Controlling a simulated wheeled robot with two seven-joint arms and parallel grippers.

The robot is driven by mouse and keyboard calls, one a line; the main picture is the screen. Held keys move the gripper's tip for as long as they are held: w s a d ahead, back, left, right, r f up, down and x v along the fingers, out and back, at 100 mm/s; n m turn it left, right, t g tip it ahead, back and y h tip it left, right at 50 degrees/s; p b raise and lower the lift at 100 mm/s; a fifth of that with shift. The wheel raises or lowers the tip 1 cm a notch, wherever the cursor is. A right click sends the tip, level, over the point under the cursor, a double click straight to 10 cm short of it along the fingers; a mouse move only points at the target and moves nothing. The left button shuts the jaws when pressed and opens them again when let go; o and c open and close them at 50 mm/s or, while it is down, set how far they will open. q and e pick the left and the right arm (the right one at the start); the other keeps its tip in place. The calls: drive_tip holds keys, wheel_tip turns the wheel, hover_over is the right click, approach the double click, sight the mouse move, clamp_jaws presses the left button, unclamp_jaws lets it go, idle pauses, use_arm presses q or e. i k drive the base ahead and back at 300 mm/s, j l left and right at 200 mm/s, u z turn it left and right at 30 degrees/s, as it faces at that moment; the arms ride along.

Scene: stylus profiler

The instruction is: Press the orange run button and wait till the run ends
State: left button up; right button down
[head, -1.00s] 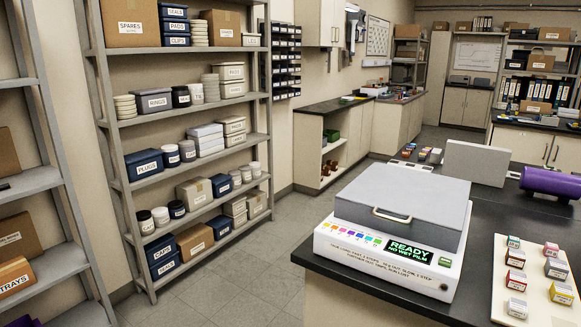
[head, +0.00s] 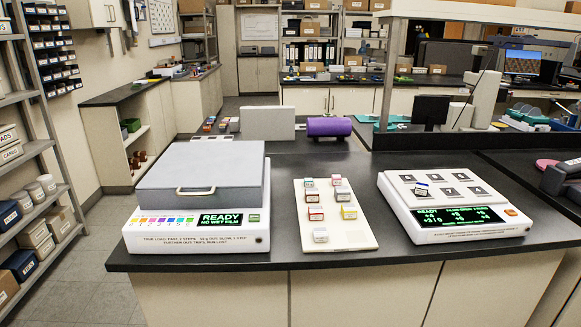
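An orange button (head: 511,212) sits at the right end of the front panel of a white instrument (head: 470,233) on the dark bench. The instrument's screen (head: 457,216) is lit with green text that begins with READY; the smaller text is hard to read. Neither of my grippers is in view, and nothing touches the button.
A white lidded device (head: 200,240) with a READY screen stands at left on the bench (head: 330,258). A cream board (head: 362,235) with several small labelled blocks lies between the devices. A purple cylinder (head: 329,126) and grey panel (head: 267,124) are behind. The bench's front edge is clear.

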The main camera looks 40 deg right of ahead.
sight(510, 212)
drive_tip(key=z, duration=2.2)
